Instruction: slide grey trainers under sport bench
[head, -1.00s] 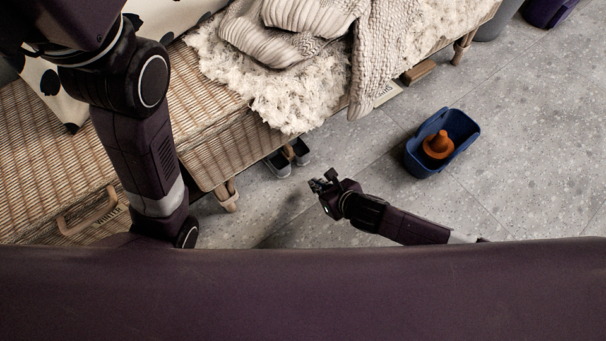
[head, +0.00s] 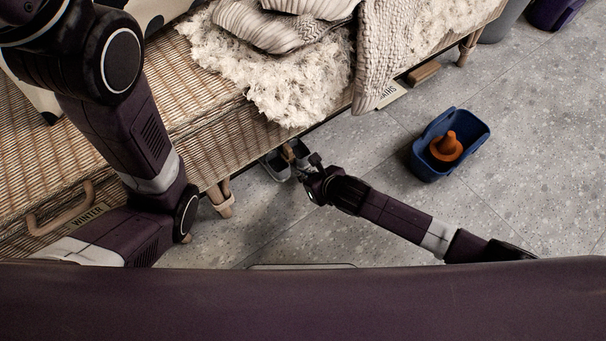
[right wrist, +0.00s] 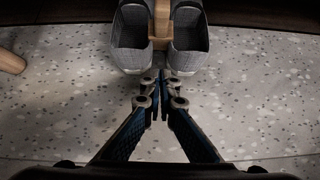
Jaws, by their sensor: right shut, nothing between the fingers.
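The grey trainers (head: 274,166) stand side by side on the floor at the front edge of the woven bench (head: 150,52). In the right wrist view the left trainer (right wrist: 131,42) and right trainer (right wrist: 188,45) have their open tops towards me, with a wooden post between them. Their far ends run into the shadow under the bench. My right gripper (right wrist: 160,88) is shut and empty, just in front of the trainers and centred on the gap between them. In the head view my right gripper (head: 311,170) partly covers them. My left gripper is not in view.
A wooden bench leg (head: 221,199) is left of the trainers. Fleece (head: 295,85) and a knitted throw (head: 386,55) hang over the bench edge.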

